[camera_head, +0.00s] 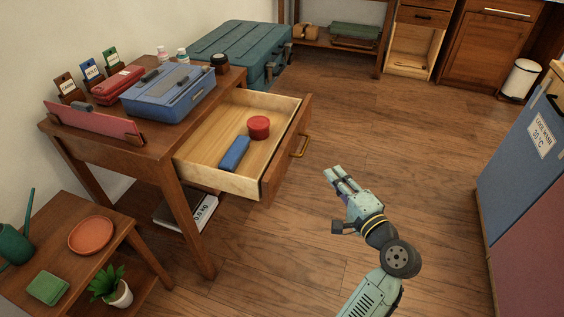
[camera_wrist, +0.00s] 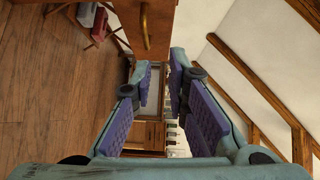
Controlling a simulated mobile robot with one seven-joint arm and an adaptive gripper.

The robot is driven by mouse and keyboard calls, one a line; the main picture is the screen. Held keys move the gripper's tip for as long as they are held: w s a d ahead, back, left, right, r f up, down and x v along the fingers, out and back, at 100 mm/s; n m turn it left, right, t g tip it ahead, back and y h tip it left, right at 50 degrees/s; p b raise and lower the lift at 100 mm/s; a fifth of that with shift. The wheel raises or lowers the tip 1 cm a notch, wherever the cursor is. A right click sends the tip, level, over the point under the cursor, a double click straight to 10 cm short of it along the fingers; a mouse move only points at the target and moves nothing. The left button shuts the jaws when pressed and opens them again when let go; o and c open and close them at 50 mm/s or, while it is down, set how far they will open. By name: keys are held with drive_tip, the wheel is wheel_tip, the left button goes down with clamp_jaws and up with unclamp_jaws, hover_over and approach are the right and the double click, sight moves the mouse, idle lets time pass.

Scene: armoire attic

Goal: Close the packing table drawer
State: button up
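The packing table (camera_head: 160,150) stands at the left with its drawer (camera_head: 225,172) pulled well out to the right. The drawer front (camera_head: 283,150) carries a brass handle (camera_head: 299,146). Inside lie a blue box-shaped item (camera_head: 235,154) and a round red item (camera_head: 259,127). My gripper (camera_head: 338,177) is in the air to the right of the drawer front, apart from it. In the wrist view my gripper (camera_wrist: 160,100) has its purple-padded fingers spread with nothing between them. The wrist view also shows the drawer front and its brass handle (camera_wrist: 146,25) at the top.
A blue case (camera_head: 170,92), a red case (camera_head: 118,84) and bottles stand on the tabletop. A teal trunk (camera_head: 238,50) is behind the table. A low stand with a terracotta dish (camera_head: 91,236) is front left. A blue cabinet (camera_head: 530,140) is at right. Open floor (camera_head: 400,140) lies between.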

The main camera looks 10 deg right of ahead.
sight(290, 141)
drive_tip(key=shift+s+a+r, duration=0.2)
drive_tip(key=shift+s, duration=0.2)
drive_tip(key=shift+c, duration=0.6)
drive_tip(key=shift+a+r+y, duration=0.1)
drive_tip(key=shift+a+y, duration=0.05)
drive_tip(key=shift+y, duration=0.25)
drive_tip(key=shift+c, duration=0.6)
drive_tip(key=b+x, duration=0.1)
drive_tip(key=x, duration=0.8)
drive_tip(key=shift+w, duration=0.2)
clamp_jaws()
drive_tip(key=shift+w+a, duration=0.7)
drive_tip(key=shift+a, duration=0.15)
drive_tip(key=shift+w+a, duration=0.65)
drive_tip(key=shift+a, duration=0.2)
drive_tip(key=shift+a+r, duration=0.1)
